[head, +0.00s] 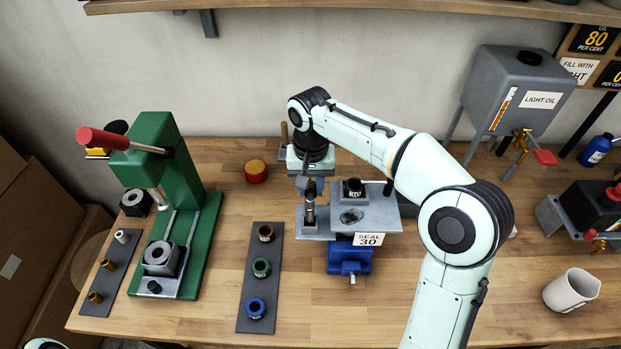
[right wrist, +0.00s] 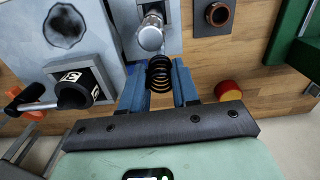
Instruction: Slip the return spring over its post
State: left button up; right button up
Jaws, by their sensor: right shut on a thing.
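My right gripper (head: 312,186) is over the left end of a grey fixture plate (head: 375,218) on a blue base. In the right wrist view its blue jaws (right wrist: 160,88) are shut on a black coil spring (right wrist: 160,73). A silver round-topped post (right wrist: 150,35) stands on the plate just beyond the spring; it also shows in the head view (head: 309,214). The post's top shows clear of the coils, and the spring appears beside it, not around it. I cannot tell whether they touch. My left gripper is not in view.
A black labelled part (head: 354,189) and a dark round recess (head: 351,216) are on the plate near the post. A mat (head: 248,290) with several rings and a green press (head: 180,190) stand to the left. The bench front is clear.

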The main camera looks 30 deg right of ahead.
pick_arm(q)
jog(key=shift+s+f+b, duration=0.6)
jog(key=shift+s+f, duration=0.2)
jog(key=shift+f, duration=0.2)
pick_arm(e)
jog(key=shift+f, duration=2.2)
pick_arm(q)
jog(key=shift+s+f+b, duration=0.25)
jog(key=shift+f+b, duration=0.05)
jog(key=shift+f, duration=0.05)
pick_arm(e)
jog(key=shift+w+f, duration=0.1)
jog(key=shift+f, duration=0.5)
jog(key=o, duration=1.1)
jog(key=shift+r+p, duration=1.9)
jog(key=shift+r, duration=1.95)
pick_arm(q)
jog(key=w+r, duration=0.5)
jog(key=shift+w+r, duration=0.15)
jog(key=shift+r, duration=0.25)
pick_arm(e)
jog(key=shift+s+a+r, duration=0.1)
jog(key=shift+s+r, duration=0.05)
jog(key=shift+r, duration=0.3)
jog(key=shift+s+a+r, duration=0.1)
jog(key=shift+s+r, duration=0.05)
jog(key=shift+r, duration=0.3)
